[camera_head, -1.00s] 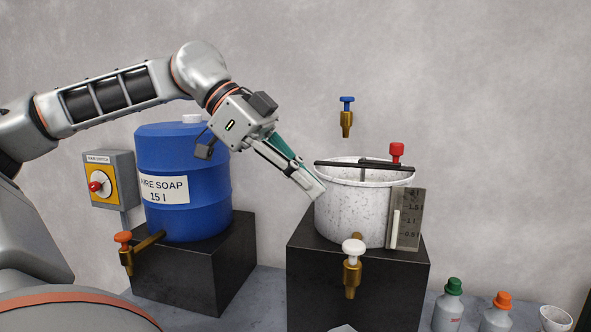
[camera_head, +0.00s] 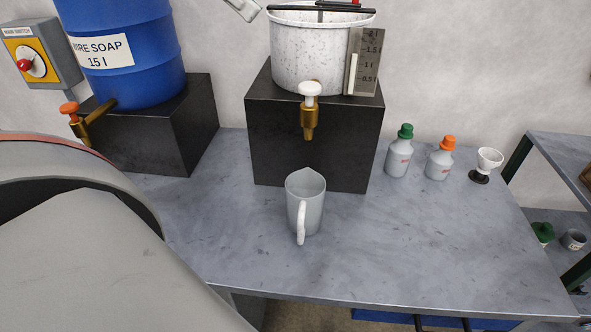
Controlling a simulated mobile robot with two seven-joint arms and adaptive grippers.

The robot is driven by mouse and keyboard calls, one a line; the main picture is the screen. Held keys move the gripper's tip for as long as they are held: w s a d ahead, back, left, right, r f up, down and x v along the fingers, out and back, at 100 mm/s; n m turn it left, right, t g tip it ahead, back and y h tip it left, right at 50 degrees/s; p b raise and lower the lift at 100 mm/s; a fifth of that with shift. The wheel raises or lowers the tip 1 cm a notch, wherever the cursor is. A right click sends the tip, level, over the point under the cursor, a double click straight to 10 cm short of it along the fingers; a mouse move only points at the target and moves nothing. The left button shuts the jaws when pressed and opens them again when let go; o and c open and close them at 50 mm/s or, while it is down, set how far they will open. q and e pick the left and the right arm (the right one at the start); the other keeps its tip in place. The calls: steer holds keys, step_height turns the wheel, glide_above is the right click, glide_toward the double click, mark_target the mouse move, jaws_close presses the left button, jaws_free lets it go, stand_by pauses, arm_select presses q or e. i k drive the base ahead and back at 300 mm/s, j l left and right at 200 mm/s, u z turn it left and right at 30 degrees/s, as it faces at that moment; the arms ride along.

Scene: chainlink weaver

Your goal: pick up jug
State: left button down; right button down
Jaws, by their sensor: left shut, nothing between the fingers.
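A grey jug (camera_head: 308,197) stands upright on the grey table, in front of the black block that carries the white bucket. Its handle faces the front, toward me, and its top is open. My left gripper (camera_head: 243,8) shows only as fingertips at the top edge of the view, beside the bucket's rim. It is shut and empty, well above and behind the jug. My right gripper is not in view.
A speckled white bucket (camera_head: 302,55) with a white-knobbed brass tap (camera_head: 309,110) sits on the black block (camera_head: 270,145), the tap above and behind the jug. Two capped bottles (camera_head: 398,155) stand to the right. The table's front right (camera_head: 430,245) is clear.

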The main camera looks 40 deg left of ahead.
mark_target(305, 190)
steer(key=k+l, duration=0.35)
steer(key=l, duration=0.15)
steer(key=k+l, duration=0.4)
steer(key=l, duration=0.15)
